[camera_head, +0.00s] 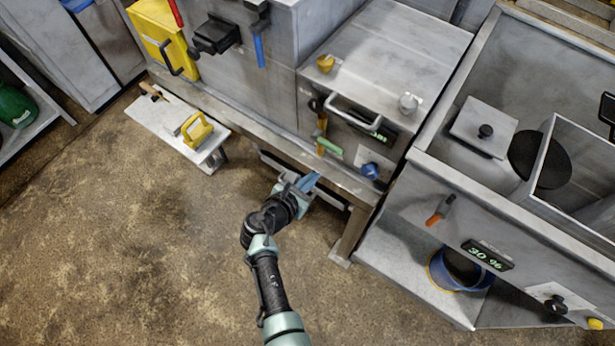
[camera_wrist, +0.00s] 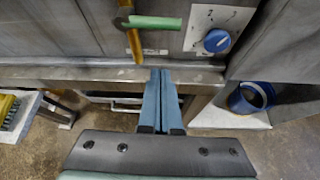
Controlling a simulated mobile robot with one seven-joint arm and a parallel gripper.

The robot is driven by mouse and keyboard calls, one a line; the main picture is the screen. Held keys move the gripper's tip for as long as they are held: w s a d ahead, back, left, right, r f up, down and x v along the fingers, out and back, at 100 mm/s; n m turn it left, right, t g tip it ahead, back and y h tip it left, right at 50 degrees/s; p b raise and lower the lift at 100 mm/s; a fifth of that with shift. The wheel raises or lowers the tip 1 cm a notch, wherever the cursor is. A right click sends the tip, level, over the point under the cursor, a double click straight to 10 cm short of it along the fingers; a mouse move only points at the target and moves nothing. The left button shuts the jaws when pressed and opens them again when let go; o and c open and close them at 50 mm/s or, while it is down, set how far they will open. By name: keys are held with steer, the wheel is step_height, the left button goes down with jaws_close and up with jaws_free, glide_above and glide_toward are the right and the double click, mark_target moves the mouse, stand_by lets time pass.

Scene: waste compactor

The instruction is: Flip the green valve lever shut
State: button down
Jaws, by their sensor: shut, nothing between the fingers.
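The green valve lever (camera_head: 329,147) sits on a brass-coloured vertical pipe (camera_head: 321,127) at the front of a steel machine. In the wrist view the lever (camera_wrist: 154,22) points right, roughly level, crosswise to the pipe (camera_wrist: 135,42). My gripper (camera_head: 312,178) is below the lever, in front of the machine's lower ledge, and apart from the lever. In the wrist view its two blue fingers (camera_wrist: 160,74) are together with nothing between them, under and slightly right of the lever.
A blue knob (camera_head: 370,171) on a white plate is right of the lever. A steel ledge (camera_wrist: 60,75) runs beneath the machine. A low bench (camera_head: 160,118) with a yellow-handled tool stands left. A blue bucket (camera_head: 450,273) sits on a shelf at right. Open floor lies left.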

steer(key=shift+v, duration=1.05)
steer(key=w+r+m+t+y, duration=0.1)
steer(key=w+r+m, duration=0.3)
steer(key=r, duration=0.3)
steer(key=w+a+r+m+t, duration=0.1)
steer(key=w+r+m+t, duration=0.15)
steer(key=r, duration=0.55)
steer(key=w+r+m+y, duration=0.1)
steer(key=w+r+m, duration=0.3)
steer(key=r, duration=0.3)
step_height(320, 180, up, 19)
steer(key=m+t+y+b, duration=0.1)
steer(key=m+t+b, duration=0.1)
steer(key=m+t, duration=0.4)
steer(key=s+r+m+t+y, duration=0.1)
steer(key=s+r+m+t, duration=0.1)
steer(key=s+r+m, duration=0.2)
steer(key=s+r+m+t+y, duration=0.1)
steer(key=s+r+m+t, duration=0.2)
steer(key=s+r, duration=0.7)
steer(key=s+r+m+t+y, duration=0.1)
steer(key=s+r+m+t, duration=0.2)
steer(key=r, duration=1.3)
steer(key=s+m, duration=0.1)
steer(key=s, duration=0.2)
steer(key=shift+s+m+y+b, duration=0.3)
steer(key=shift+s+m+b, duration=0.05)
steer(key=shift+s, duration=0.05)
